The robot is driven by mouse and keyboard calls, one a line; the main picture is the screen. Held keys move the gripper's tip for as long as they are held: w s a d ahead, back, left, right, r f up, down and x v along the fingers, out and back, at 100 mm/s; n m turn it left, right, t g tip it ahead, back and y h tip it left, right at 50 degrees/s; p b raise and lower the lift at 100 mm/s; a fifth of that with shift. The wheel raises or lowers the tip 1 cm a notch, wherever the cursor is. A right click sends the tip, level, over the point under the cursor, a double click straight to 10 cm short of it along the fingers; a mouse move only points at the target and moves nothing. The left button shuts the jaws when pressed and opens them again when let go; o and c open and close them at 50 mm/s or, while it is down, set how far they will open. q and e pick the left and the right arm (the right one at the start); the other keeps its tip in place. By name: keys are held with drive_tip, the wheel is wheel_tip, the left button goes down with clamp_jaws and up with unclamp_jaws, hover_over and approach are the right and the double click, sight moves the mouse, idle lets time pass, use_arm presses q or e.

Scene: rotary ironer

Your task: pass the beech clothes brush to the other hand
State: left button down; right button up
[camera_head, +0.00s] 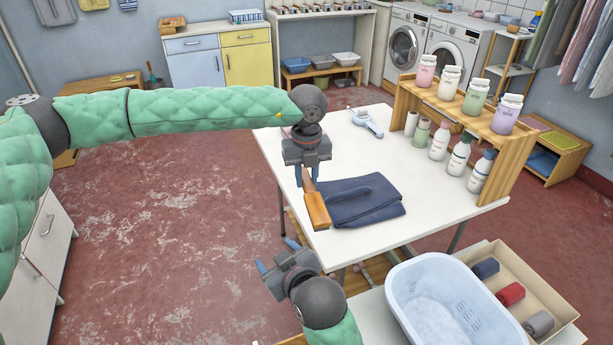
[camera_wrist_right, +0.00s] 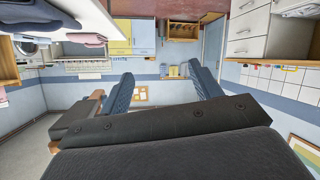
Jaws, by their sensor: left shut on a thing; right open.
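The beech clothes brush (camera_head: 317,210) hangs below my left gripper (camera_head: 307,178), which is shut on its upper end. The brush's long wooden body points down at the near left edge of the white table, in front of the folded dark blue cloth (camera_head: 370,203). My right gripper (camera_head: 274,253) is lower and nearer, a little below and left of the brush, apart from it. Its blue fingers are spread with nothing between them. They also show spread and empty in the right wrist view (camera_wrist_right: 162,88). I cannot clearly make out the brush there.
The white table (camera_head: 430,182) carries a wooden rack (camera_head: 462,108) with several jars and bottles, and a pale blue device (camera_head: 366,122). A light blue laundry basket (camera_head: 447,300) and a box (camera_head: 560,300) with rolled cloths stand at the near right. The floor at left is clear.

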drive_tip(key=s+d+f+m+g+h, duration=0.2)
drive_tip(key=s+d+f+m+g, duration=0.1)
drive_tip(key=s+d+f, duration=0.6)
drive_tip(key=s+d+f+m+g+h, duration=0.2)
drive_tip(key=s+d+f+g, duration=0.4)
drive_tip(key=s+f, duration=0.8)
drive_tip(key=d, duration=0.3)
drive_tip(key=shift+s+d+m, duration=0.2)
drive_tip(key=shift+d+m, duration=0.1)
drive_tip(key=shift+m, duration=0.1)
